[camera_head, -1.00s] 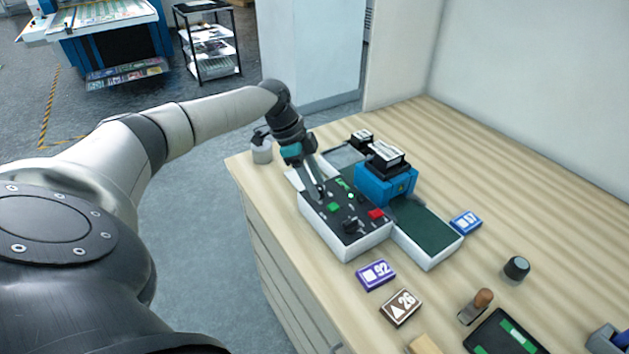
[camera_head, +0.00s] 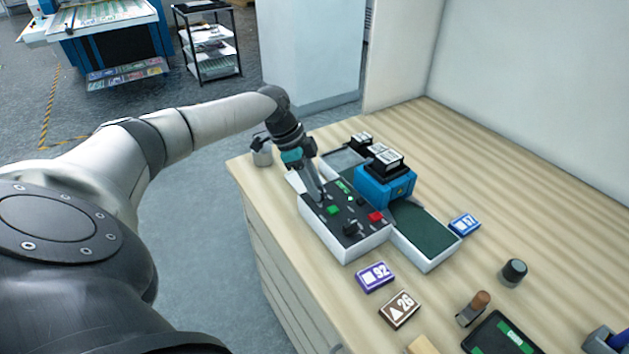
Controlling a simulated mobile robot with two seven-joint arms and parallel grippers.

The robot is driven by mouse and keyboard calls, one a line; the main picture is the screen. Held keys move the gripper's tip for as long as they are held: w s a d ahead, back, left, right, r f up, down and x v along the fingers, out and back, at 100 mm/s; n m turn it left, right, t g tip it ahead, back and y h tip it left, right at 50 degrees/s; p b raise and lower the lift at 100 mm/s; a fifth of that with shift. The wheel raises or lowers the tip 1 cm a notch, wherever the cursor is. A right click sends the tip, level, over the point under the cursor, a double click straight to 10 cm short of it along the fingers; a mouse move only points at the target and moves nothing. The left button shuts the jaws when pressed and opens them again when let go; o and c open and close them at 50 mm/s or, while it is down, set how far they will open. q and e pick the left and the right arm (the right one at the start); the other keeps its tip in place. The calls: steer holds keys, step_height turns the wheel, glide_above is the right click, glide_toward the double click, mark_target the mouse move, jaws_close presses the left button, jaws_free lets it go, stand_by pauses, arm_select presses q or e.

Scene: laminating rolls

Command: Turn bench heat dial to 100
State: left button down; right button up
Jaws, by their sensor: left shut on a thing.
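The bench control box (camera_head: 345,252) is white with a dark top panel (camera_head: 333,228) that carries a green button (camera_head: 333,210), a red button (camera_head: 375,217) and a black knob (camera_head: 351,229) near its front. My left gripper (camera_head: 321,200) reaches down to the far left part of this panel. Its fingers are shut on a small control there, which looks like the heat dial; the fingers cover it. The dial's marks and setting are too small to read. My right gripper is not in view.
A blue laminating unit (camera_head: 385,188) stands beside the panel, over a dark green bed (camera_head: 425,228). A black knob-like object (camera_head: 514,272) and a wooden-handled tool (camera_head: 473,308) lie front right.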

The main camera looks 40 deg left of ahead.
arm_select(q)
steer(key=n+y+p, duration=0.1)
steer(key=n+p, duration=0.2)
steer(key=p, duration=0.2)
steer(key=n+t+y+p, duration=0.1)
steer(key=n+p, duration=0.2)
steer(key=p, duration=0.2)
steer(key=n+t+y+p, duration=0.1)
steer(key=n+p, duration=0.2)
steer(key=p, duration=0.1)
steer(key=shift+s+d+r+p, duration=0.2)
steer(key=shift+d+p, duration=0.1)
steer(key=shift+p, duration=0.1)
steer(key=shift+f+n+y+p, duration=0.15)
steer(key=shift+n+y+p, duration=0.25)
steer(key=shift+n+p, duration=0.55)
steer(key=c, duration=0.6)
jaws_free()
steer(key=v, duration=1.5)
steer(key=shift+s+d, duration=0.1)
